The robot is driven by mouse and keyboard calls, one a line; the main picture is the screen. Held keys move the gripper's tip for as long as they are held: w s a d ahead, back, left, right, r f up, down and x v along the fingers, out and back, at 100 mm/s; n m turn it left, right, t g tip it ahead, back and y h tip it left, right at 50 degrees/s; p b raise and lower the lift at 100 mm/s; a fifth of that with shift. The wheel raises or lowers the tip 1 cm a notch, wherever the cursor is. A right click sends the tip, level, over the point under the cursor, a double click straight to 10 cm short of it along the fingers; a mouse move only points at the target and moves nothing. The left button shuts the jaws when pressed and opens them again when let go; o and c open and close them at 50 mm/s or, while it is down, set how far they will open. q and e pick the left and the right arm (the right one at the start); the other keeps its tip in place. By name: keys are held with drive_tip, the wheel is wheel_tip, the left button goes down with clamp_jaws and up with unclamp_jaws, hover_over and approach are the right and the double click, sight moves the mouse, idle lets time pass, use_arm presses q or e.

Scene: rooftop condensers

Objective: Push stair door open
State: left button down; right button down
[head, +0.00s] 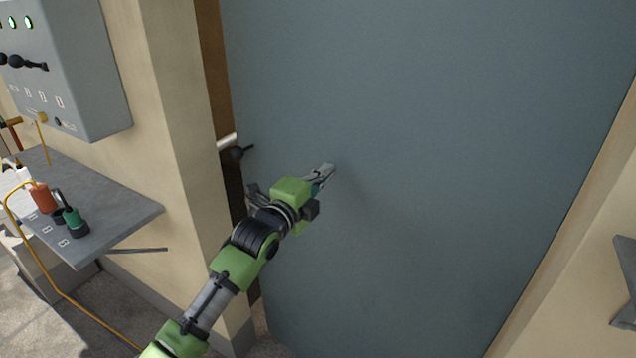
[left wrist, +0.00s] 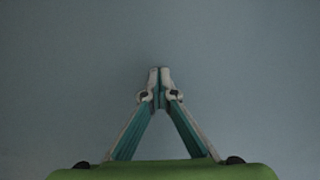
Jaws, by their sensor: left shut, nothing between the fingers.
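The stair door (head: 430,130) is a large flat blue-grey panel filling the middle of the head view. A gap shows along its left edge, beside the door frame, so it stands a little ajar. In the left wrist view the closed fingertips (left wrist: 160,74) point at the plain door surface (left wrist: 250,60). I cannot tell for certain whether they touch it. My right gripper is not in view.
A grey control box (head: 90,90) hangs on the wall at left, above a grey shelf (head: 120,215) holding an orange item (head: 42,198) and a green item (head: 74,220). A beige wall post (head: 180,150) stands left of the door. A grey bracket (head: 627,285) juts in at right.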

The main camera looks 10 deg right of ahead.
use_arm(q)
drive_tip(key=shift+d, duration=0.35)
drive_tip(key=shift+a, duration=0.1)
